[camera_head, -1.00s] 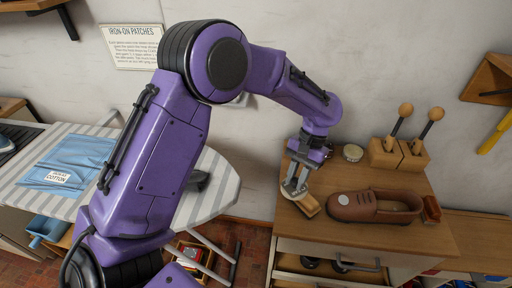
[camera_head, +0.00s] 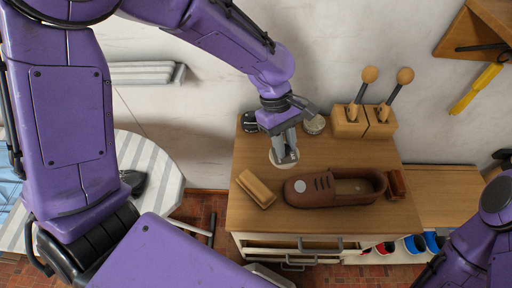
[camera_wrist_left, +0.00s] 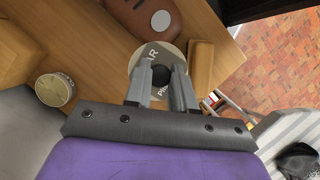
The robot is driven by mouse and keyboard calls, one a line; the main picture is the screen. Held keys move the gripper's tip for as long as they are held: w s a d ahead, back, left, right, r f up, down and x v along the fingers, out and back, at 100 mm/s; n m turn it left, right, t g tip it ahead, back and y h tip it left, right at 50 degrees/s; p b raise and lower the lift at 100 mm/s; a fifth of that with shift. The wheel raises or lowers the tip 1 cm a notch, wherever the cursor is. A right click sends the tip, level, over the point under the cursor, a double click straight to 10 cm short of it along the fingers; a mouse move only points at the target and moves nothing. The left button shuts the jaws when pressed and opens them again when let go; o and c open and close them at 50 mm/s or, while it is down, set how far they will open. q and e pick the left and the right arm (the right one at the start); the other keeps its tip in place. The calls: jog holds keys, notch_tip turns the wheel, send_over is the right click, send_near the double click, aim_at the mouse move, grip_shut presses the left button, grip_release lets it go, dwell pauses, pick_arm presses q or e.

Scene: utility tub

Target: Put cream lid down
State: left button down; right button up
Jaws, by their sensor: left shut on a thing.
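The cream lid (camera_head: 275,159) is a pale disc at the tips of my left gripper (camera_head: 286,158), behind the shoe's toe in the head view. In the left wrist view the lid (camera_wrist_left: 149,56) shows dark lettering and a dark central knob. My left gripper (camera_wrist_left: 161,88) is shut on it there. I cannot tell whether the lid touches the table top. A dark round tin (camera_head: 249,121) stands at the table's back left, partly behind the gripper. My right gripper is out of view; only part of that arm shows at the lower right.
The brown shoe (camera_head: 335,187) lies in front of the lid, with a wooden block (camera_head: 257,189) to its left. A round pale-topped tin (camera_head: 314,124) and wooden blocks with knobbed handles (camera_head: 363,118) stand at the back. Bare table top (camera_head: 345,153) lies right of the gripper.

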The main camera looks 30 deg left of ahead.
pick_arm(q)
jog(key=s+n+t, duration=0.1)
jog(key=n, duration=0.2)
jog(key=n+t, duration=0.1)
jog(key=n, duration=0.3)
jog(key=s+n+t, duration=0.1)
jog(key=n+t, duration=0.1)
jog(key=n, duration=0.2)
jog(key=shift+s+a, duration=0.25)
jog(key=shift+s, duration=0.1)
jog(key=w+a+f, duration=0.1)
jog(key=a+f, duration=0.1)
jog(key=a, duration=0.1)
jog(key=w+a+f, duration=0.2)
jog(key=a+f, duration=0.1)
jog(key=w+a+f, duration=0.1)
jog(key=a+f, duration=0.2)
jog(key=a, duration=0.1)
jog(key=shift+w+a, duration=0.1)
jog(key=shift+w, duration=0.2)
jog(key=f, duration=0.3)
jog(key=shift+a+f, duration=0.25)
jog(key=shift+a, duration=0.1)
jog(key=shift+w+f, duration=0.1)
jog(key=shift+f, duration=0.1)
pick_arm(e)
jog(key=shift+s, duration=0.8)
